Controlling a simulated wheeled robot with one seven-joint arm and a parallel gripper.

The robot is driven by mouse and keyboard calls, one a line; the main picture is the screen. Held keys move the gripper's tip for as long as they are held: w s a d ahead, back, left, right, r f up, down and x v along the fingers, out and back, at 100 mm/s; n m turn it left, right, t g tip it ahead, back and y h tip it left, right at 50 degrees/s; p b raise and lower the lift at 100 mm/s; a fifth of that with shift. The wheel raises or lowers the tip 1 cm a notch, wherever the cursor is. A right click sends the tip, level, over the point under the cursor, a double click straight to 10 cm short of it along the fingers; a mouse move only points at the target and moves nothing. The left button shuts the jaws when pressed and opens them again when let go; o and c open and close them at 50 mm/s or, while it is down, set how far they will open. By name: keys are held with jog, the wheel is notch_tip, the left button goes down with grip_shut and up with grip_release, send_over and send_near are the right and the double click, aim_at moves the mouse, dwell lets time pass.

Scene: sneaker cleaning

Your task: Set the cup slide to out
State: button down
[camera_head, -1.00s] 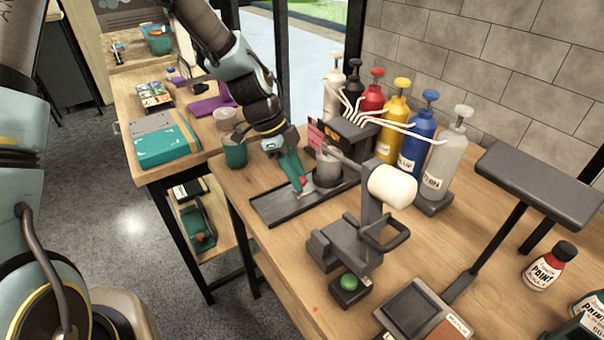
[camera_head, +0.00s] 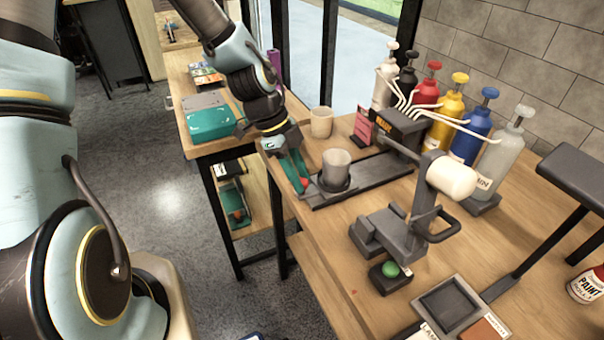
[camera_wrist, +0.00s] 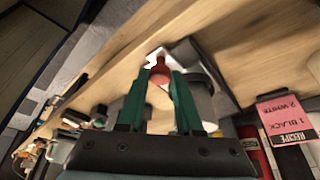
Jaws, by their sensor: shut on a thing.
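The cup slide is a dark flat rail (camera_head: 382,172) on the wooden table. Its round cup holder (camera_head: 331,188) sits at the rail's left, near end, away from the pump nozzles. A grey cup (camera_head: 336,164) stands upright in the holder. My gripper (camera_head: 302,187) is shut on the slide's red knob (camera_wrist: 160,70), with its green fingers on either side of it in the wrist view. The fingers hide part of the knob and of the holder in that view.
Pump bottles, including a blue one (camera_head: 470,135), stand behind the rail. A pink recipe card (camera_head: 363,126) and a beige cup (camera_head: 321,122) are beyond it. A grey press-like stand (camera_head: 385,228) with a green button (camera_head: 391,269) is in front.

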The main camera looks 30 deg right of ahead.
jog(key=shift+a, duration=0.25)
jog(key=c, duration=0.8)
grip_release()
jog(key=shift+a, duration=0.1)
jog(key=shift+o, duration=1)
jog(key=shift+w+r, duration=0.1)
jog(key=v, duration=1)
jog(key=shift+r+b, duration=0.35)
jog(key=shift+b, duration=0.05)
